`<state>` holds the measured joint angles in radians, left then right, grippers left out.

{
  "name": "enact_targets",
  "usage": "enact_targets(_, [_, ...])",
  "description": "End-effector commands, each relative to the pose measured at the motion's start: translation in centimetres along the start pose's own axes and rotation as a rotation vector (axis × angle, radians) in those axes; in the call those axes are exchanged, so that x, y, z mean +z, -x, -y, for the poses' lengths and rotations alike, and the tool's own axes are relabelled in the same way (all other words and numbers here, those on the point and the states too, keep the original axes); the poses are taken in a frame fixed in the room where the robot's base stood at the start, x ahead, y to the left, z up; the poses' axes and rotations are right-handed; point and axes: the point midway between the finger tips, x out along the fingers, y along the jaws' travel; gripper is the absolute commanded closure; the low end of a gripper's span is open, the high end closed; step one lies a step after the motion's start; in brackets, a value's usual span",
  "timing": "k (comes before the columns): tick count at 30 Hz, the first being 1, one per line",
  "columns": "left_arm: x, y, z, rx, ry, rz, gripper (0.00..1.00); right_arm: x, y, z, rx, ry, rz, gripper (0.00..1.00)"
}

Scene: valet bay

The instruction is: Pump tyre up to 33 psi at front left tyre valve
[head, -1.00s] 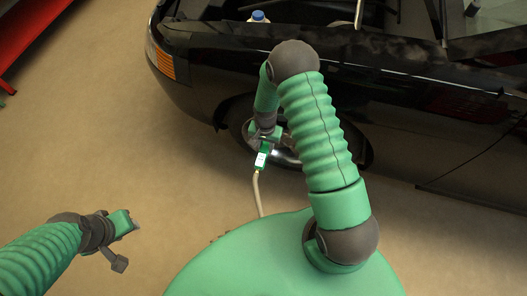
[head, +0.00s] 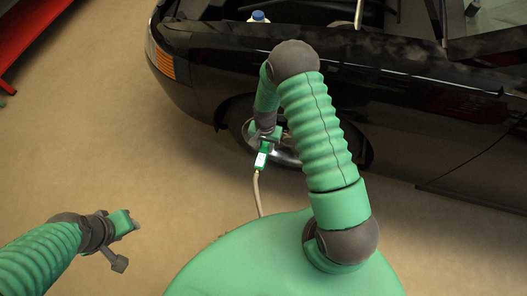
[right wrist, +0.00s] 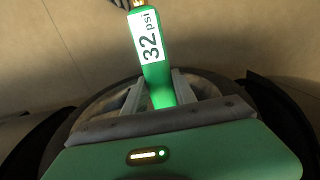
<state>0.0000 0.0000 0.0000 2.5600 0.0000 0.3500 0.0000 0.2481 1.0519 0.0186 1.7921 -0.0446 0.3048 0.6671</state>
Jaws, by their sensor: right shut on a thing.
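A green tyre inflator (head: 262,158) with a white display is held at the front wheel (head: 284,152) of the black car. In the right wrist view the inflator (right wrist: 158,82) reads 32 psi. A pale hose (head: 258,195) runs down from its brass end. My right gripper (head: 265,141) is shut on the inflator; its two fingers (right wrist: 160,92) flank the green body in the right wrist view. The tyre valve is hidden, so I cannot tell how the inflator meets it. My left gripper (head: 130,224) hangs over bare floor at the lower left, away from the car; its jaw opening is unclear.
The black car (head: 400,95) fills the upper right, with an orange corner lamp (head: 165,65). A bottle with a blue cap (head: 258,16) stands up at the engine bay. A red shelf (head: 25,30) is at the upper left. The floor (head: 110,130) between is clear.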

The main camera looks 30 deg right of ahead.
Motion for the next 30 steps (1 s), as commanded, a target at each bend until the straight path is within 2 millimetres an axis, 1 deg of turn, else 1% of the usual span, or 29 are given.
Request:
enact_targets(1, [0.0, 0.0, 0.0, 0.000, 0.000, 0.000, 0.64, -0.8, 0.3, 0.1, -0.007, -0.003, -0.018, 1.00])
enact_targets(5, [0.0, 0.1, 0.0, 0.000, 0.000, 0.000, 0.64, -0.8, 0.3, 0.1, -0.007, -0.003, -0.018, 1.00])
enact_targets(8, [-0.1, 0.7, 0.0, 0.000, 0.000, 0.000, 0.64, 0.2, 0.5, 0.1, -0.006, 0.000, -0.015, 1.00])
enact_targets(15, [-0.5, 2.1, 0.0, 0.000, 0.000, 0.000, 0.64, 4.1, 0.4, 0.1, -0.003, 0.002, -0.007, 1.00])
enact_targets(19, [-0.6, 2.7, 0.0, 0.000, 0.000, 0.000, 0.64, 6.0, 0.3, 0.1, -0.002, 0.002, -0.004, 1.00])
enact_targets(23, [-0.7, 2.8, 0.0, 0.000, 0.000, 0.000, 0.64, 6.8, 0.1, 0.1, -0.002, 0.001, -0.005, 1.00])
enact_targets(30, [-0.6, 2.7, 0.0, 0.000, 0.000, 0.000, 0.64, 6.9, 0.0, 0.1, -0.002, 0.000, -0.004, 1.00])
